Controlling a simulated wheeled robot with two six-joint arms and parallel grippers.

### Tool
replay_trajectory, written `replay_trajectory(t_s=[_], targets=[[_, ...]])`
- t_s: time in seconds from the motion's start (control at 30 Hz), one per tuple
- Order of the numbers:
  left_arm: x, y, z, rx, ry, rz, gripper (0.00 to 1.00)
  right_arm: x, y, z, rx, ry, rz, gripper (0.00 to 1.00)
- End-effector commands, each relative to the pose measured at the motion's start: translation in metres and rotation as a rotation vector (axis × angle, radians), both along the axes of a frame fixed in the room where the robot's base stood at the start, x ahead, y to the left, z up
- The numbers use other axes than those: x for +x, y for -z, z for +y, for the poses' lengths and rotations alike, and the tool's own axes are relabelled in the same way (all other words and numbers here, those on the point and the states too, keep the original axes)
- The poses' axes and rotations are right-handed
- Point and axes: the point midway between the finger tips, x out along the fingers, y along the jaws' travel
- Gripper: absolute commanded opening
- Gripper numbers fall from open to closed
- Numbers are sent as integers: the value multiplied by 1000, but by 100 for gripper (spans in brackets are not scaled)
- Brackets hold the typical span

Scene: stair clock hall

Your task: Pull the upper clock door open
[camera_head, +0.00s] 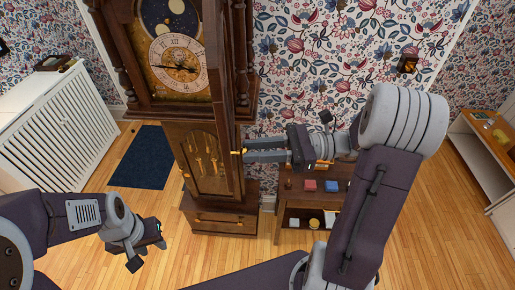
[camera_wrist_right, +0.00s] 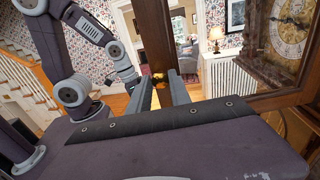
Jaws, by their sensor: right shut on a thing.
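The tall wooden clock stands at the centre left of the head view, its round dial (camera_head: 178,63) uncovered. The upper clock door (camera_head: 217,60) stands swung out from the case, seen nearly edge-on. In the right wrist view the door (camera_wrist_right: 155,35) is an upright wooden strip, apart from the dial (camera_wrist_right: 292,25). My right gripper (camera_head: 245,154) reaches in from the right and is shut on the small brass knob (camera_wrist_right: 158,77) of this door. My left gripper (camera_head: 148,246) hangs low at the left, away from the clock; its fingers are not clear.
A small wooden shelf table (camera_head: 287,222) with red and blue items stands right of the clock, under my right arm. A white radiator cover (camera_head: 60,120) is at the left, and a dark mat (camera_head: 142,160) lies beside the clock. The front floor is clear.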

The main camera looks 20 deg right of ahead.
Motion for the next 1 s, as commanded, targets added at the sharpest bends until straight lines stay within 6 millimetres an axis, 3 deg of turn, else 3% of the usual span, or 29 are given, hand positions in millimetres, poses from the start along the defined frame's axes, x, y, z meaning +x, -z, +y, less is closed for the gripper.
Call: replay_trajectory(t_s=[0.1,0.13,0.2,0.57,0.83,1.0], targets=[[0,0,0,0,0,0,36,0,1,0,-3,-1,2,0],[0,0,0,0,0,0,36,0,1,0,-3,-1,2,30],[0,0,0,0,0,0,36,0,1,0,-2,-1,1,45],[0,5,0,0,0,0,36,-1,3,-7,0,3,-1,45],[0,33,0,0,0,0,36,-13,6,-63,-2,5,-1,45],[0,32,0,0,0,0,36,-19,1,-85,-1,2,0,45]])
